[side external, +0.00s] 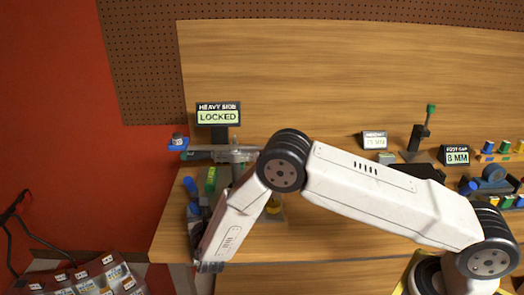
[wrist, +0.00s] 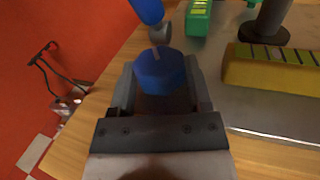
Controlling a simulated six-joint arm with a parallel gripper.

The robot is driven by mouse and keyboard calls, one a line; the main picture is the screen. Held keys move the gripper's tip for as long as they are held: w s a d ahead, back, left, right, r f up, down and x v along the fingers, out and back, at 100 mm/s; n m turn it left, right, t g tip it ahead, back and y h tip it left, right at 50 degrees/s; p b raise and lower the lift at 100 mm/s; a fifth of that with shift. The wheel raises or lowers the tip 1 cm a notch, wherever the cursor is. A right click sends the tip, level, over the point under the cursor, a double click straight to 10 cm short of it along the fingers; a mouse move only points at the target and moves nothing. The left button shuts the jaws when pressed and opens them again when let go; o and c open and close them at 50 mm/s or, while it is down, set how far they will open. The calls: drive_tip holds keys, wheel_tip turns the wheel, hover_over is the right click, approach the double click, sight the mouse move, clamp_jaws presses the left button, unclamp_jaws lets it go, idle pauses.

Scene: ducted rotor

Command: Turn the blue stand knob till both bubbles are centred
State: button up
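The blue stand knob (wrist: 161,74) is in the middle of the wrist view, with a pale line on its top. My gripper (wrist: 161,80) has one finger on each side of it, and both fingers look pressed against its sides. In the side external view the blue knob (side external: 194,209) is small, near the table's left edge, and my wrist partly hides the fingers. A green level (wrist: 197,18) stands beyond the knob, and a yellow block with a striped pale window (wrist: 275,68) lies to the right.
A blue cylinder (wrist: 147,10) stands just beyond the knob. A dark post (wrist: 268,22) rises from the grey plate (wrist: 270,112) at right. A sign (side external: 218,115) reads "HEAVY SIDE LOCKED".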

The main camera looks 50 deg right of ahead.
drive_tip(key=shift+c, duration=0.8)
drive_tip(key=shift+n+t+y, duration=0.6)
drive_tip(key=shift+n+y, duration=0.2)
drive_tip(key=shift+y, duration=0.3)
drive_tip(key=o, duration=1.3)
drive_tip(key=shift+s, duration=0.1)
drive_tip(key=shift+v, duration=3.85)
